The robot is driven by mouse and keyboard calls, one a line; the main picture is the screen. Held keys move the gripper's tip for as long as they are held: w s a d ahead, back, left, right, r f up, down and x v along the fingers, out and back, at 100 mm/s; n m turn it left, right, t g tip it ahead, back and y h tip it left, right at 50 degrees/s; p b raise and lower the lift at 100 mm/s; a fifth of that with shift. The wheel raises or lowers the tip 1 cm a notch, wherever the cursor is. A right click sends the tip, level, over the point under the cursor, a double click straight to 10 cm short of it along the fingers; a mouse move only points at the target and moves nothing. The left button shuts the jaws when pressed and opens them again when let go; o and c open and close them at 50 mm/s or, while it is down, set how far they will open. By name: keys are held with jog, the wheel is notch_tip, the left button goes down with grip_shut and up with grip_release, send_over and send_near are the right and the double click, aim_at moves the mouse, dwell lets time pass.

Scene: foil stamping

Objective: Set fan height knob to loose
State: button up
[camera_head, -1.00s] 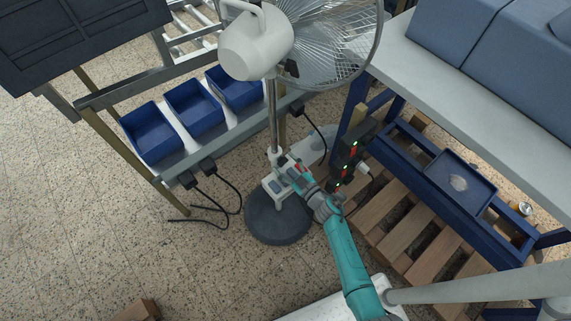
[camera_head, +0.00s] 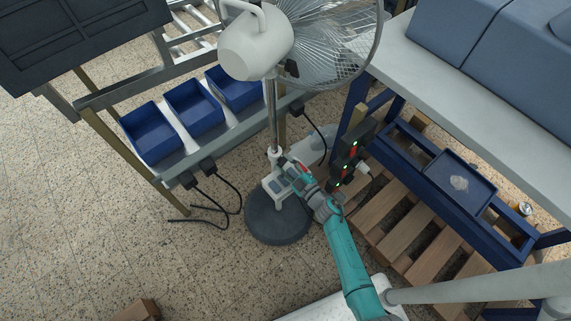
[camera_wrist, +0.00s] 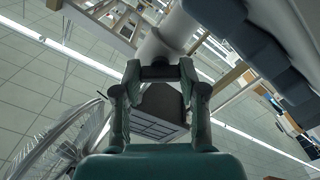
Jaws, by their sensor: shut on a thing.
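The white standing fan (camera_head: 256,45) stands upright on a round dark base (camera_head: 278,222), with a metal pole (camera_head: 272,115) and a white control box (camera_head: 276,188) low on it. My gripper (camera_head: 286,163) is at the white collar (camera_head: 274,153) just above that box. In the wrist view my gripper (camera_wrist: 160,70) has its two fingers shut on the dark fan height knob (camera_wrist: 160,73), in front of the white collar (camera_wrist: 165,36). In the head view the knob is mostly hidden by my gripper, and its turn cannot be read.
A power strip (camera_head: 350,155) with lit switches stands close right of my gripper. A wooden pallet (camera_head: 400,225) and a blue-framed bench (camera_head: 480,230) are at the right. Blue bins (camera_head: 155,135) stand behind left, with black cables (camera_head: 232,190) on the floor.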

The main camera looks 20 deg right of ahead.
jog(key=n, duration=0.5)
jog(key=shift+n, duration=0.3)
jog(key=n, duration=0.5)
dwell(0.4)
jog(key=o, duration=1.1)
jog(key=shift+o, duration=0.2)
jog(key=v, duration=1.2)
